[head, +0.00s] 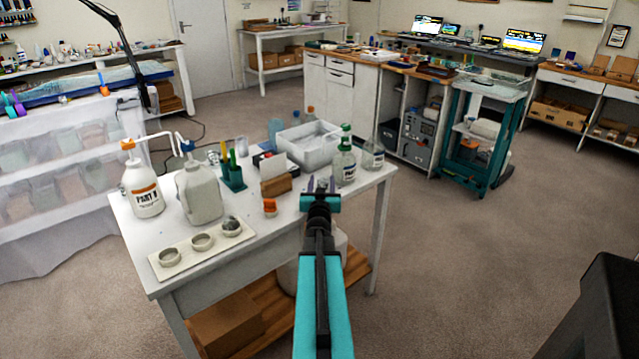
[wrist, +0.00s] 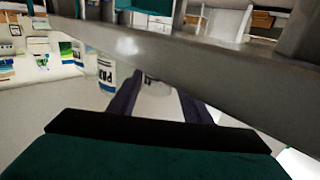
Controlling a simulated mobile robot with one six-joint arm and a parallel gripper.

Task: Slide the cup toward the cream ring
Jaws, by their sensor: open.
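My gripper (head: 320,186) is open at the right front of the white table, with its two dark fingers pointing away over the top. In the wrist view the fingers (wrist: 157,100) stand apart, with a pale translucent shape between or beyond them; I cannot tell whether it is the cup. A small clear cup (head: 241,143) stands at the table's back, left of the gripper. A cream tray (head: 185,263) at the front left holds three round cups, the right one (head: 231,226) with grey in it. I cannot make out a separate cream ring.
Labelled bottles (head: 345,163) stand just beyond my gripper, near a grey bin (head: 308,146). A wooden block (head: 276,187) and an orange-capped pot (head: 270,208) are left of it. A Part B jug (head: 143,190) stands far left.

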